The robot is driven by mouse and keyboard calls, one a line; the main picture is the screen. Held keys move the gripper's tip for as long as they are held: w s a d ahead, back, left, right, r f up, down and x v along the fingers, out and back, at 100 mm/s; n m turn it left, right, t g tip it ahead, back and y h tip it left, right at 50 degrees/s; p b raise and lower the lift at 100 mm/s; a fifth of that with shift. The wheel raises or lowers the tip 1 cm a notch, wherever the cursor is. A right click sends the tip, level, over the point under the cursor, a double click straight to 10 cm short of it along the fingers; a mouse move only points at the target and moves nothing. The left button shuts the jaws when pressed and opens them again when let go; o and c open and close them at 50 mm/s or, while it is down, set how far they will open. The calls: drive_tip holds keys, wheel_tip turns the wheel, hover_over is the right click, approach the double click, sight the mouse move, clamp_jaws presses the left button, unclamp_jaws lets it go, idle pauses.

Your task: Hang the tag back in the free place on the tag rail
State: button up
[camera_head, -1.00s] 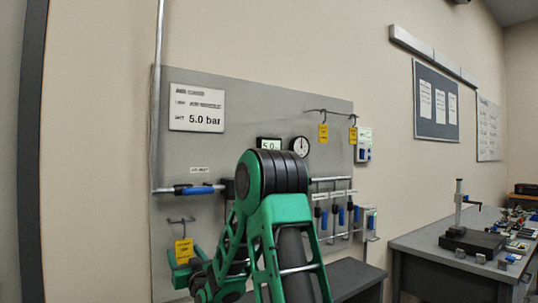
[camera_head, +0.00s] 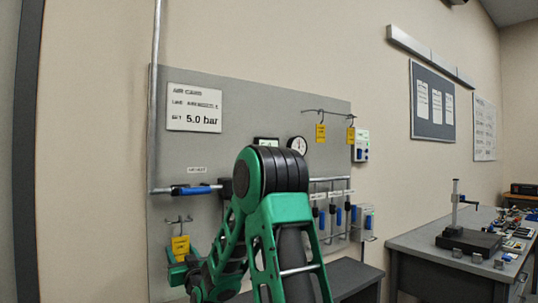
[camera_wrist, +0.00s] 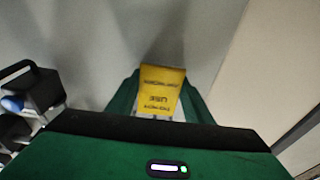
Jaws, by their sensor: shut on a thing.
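A yellow tag (camera_head: 180,247) shows at the lower left of the grey panel in the head view, just below a small rail with hooks (camera_head: 179,220). My gripper (camera_head: 178,270) is shut on this tag's lower part. In the wrist view the tag (camera_wrist: 160,90) stands between my green fingers, its lettering upside down. Whether the tag touches a hook is too small to tell. Two more yellow tags, left (camera_head: 320,133) and right (camera_head: 351,135), hang from hooks on a thin upper rail (camera_head: 330,112). My arm hides the panel's lower middle.
A horizontal pipe with a blue-handled valve (camera_head: 190,190) runs just above the small rail. A gauge (camera_head: 297,146) and several blue-handled fittings are on the panel's right. A dark bench (camera_head: 355,277) stands below, and a table with a measuring stand (camera_head: 455,205) is at the right.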

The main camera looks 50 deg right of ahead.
drive_tip(key=shift+r, duration=0.95)
drive_tip(key=shift+s, duration=0.15)
drive_tip(key=r+v, duration=0.1)
drive_tip(key=v, duration=0.8)
drive_tip(key=shift+s+a+r, duration=0.25)
drive_tip(key=shift+s+r, duration=0.05)
drive_tip(key=shift+s, duration=0.05)
idle(0.4)
